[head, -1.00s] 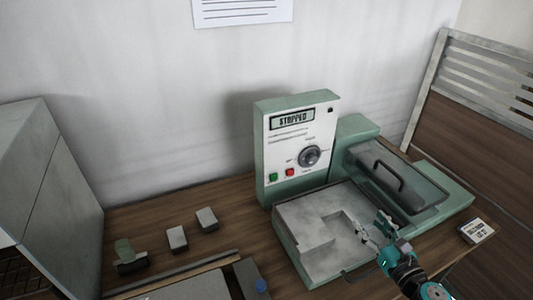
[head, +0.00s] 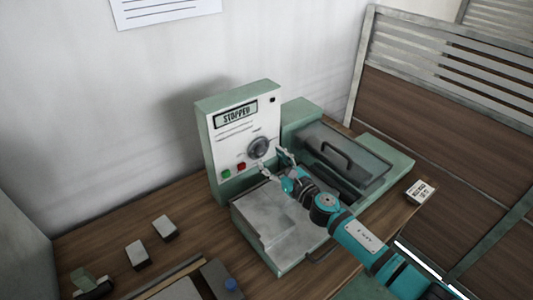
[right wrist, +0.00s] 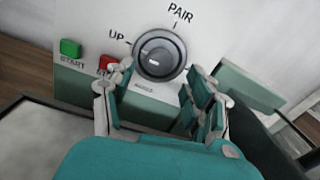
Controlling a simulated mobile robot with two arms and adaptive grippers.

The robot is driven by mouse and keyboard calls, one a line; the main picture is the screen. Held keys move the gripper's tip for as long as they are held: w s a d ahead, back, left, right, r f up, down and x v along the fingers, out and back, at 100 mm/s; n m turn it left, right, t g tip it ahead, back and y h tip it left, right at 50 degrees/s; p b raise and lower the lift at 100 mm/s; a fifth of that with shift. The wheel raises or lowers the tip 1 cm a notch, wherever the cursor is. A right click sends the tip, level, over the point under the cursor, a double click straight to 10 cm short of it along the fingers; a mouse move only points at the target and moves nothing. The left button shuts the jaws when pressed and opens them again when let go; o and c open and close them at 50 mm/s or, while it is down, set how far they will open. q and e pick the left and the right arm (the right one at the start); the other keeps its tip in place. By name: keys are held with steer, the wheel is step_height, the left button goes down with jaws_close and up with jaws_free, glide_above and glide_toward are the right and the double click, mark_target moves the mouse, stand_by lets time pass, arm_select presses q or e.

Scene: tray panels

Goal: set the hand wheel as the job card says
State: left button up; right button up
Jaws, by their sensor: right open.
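The hand wheel (head: 258,147) is a round grey dial on the pale front panel of a green machine (head: 243,97). In the right wrist view the dial (right wrist: 160,54) has "PAIR" printed above it and "UP" to its left; a label below is too small to read. A small white mark shows on its face. My right gripper (head: 278,163) is open and empty, just in front of the panel and slightly below the dial. In the wrist view its fingers (right wrist: 161,84) stand either side below the dial, apart from it. My left gripper is not in view.
The machine's display (head: 236,115) reads "STOPPED". A green button (right wrist: 69,48) and a red button (right wrist: 108,64) sit left of the dial. A small printed card (head: 419,191) lies at the right, its text illegible. A pale tray (head: 270,212) extends below the panel. Small blocks (head: 138,254) lie at left.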

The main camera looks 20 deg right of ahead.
mark_target(263, 153)
steer(key=x, duration=0.2)
steer(key=shift+w+a, duration=0.1)
steer(key=shift+w, duration=0.15)
steer(key=shift+w+a+f, duration=0.1)
steer(key=shift+w, duration=0.2)
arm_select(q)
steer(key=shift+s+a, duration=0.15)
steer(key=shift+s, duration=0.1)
arm_select(e)
jaws_close()
